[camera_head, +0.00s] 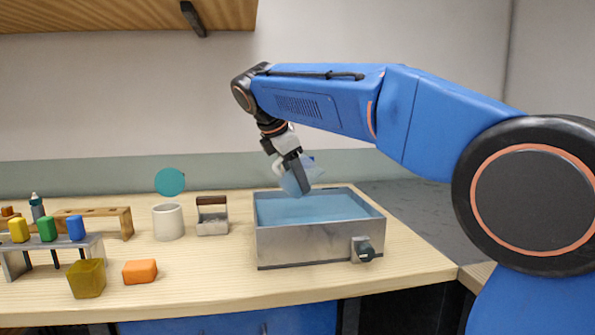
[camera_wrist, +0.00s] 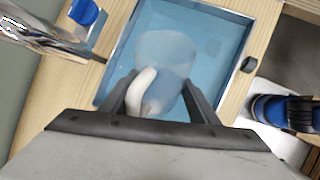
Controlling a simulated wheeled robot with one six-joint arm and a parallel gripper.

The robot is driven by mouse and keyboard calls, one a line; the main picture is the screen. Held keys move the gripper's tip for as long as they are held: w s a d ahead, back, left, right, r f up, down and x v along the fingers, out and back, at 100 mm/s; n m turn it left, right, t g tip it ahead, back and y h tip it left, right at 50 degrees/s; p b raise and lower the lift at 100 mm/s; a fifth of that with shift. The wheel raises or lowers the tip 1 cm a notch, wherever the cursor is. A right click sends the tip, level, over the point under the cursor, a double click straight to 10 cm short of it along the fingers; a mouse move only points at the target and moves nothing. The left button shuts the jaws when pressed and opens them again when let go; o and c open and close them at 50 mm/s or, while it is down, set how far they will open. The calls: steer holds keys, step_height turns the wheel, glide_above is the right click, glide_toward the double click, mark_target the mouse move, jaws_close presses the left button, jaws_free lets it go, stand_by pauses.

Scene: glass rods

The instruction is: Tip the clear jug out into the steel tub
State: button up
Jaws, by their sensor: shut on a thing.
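The clear jug (camera_head: 298,178) is held over the steel tub, tilted, and looks pale blue and see-through. In the wrist view the jug (camera_wrist: 165,55) shows between my fingers, with its white handle (camera_wrist: 139,92) between the jaws. My gripper (camera_head: 302,183) is shut on the jug; its fingers also show in the wrist view (camera_wrist: 158,98). The steel tub (camera_head: 310,243) stands on the bench below, with blue liquid or a blue inside (camera_head: 320,207) and a dark knob at its front right. I cannot tell whether anything is left in the jug.
Left of the tub stand a small metal holder with a brown top (camera_head: 212,217) and a white cup (camera_head: 168,222) below a teal disc (camera_head: 169,181). An orange block (camera_head: 140,271), an olive cube (camera_head: 87,279) and a rack with coloured pieces (camera_head: 92,243) are further left. Bare wood lies in front.

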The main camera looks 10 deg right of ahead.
steer(key=shift+d+r+y, duration=0.15)
steer(key=shift+d+y, duration=0.05)
steer(key=shift+y, duration=0.3)
steer(key=shift+a, duration=0.2)
steer(key=shift+d, duration=0.1)
steer(key=shift+r, duration=0.2)
steer(key=shift+a+r+y, duration=0.2)
steer(key=shift+y, duration=0.3)
steer(key=shift+d+r+y, duration=0.1)
steer(key=shift+r+y, duration=0.3)
steer(key=shift+y, duration=0.1)
